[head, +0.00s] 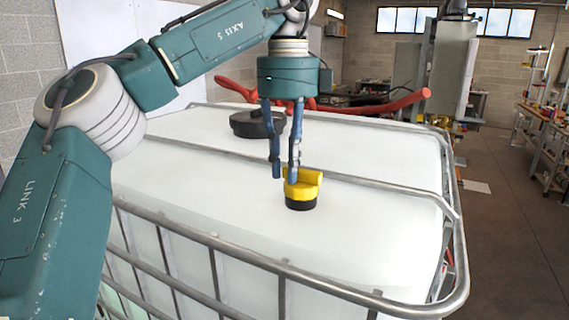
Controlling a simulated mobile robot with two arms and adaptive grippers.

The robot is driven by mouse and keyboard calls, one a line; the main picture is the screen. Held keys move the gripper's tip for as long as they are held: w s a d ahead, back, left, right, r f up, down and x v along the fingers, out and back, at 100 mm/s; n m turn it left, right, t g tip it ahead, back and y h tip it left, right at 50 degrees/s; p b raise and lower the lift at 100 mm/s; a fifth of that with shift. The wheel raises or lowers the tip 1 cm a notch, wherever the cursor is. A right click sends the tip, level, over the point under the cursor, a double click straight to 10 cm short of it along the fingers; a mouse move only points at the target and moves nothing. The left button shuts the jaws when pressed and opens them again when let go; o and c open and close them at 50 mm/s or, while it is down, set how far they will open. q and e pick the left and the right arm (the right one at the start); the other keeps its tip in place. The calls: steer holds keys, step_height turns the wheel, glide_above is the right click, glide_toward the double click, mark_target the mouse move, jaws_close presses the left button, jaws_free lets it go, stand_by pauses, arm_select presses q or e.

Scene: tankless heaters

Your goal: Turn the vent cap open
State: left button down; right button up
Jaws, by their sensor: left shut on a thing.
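The vent cap (303,190) is yellow with a raised grip bar across its top. It sits on a black base (301,204) on top of the white tank (220,195). My left gripper (284,179) points down from above with blue fingers. It is shut on the vent cap's yellow grip at its left end. The contact itself is partly hidden behind the near finger. My right gripper is not in view.
A large black lid (247,126) sits further back on the tank, behind my left gripper. A metal tube frame (345,290) rings the tank, and a bar crosses its top behind the cap. Open floor (505,235) is on the right.

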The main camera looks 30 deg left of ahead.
arm_select(q)
steer(key=shift+d+n, duration=0.25)
steer(key=shift+n, duration=0.35)
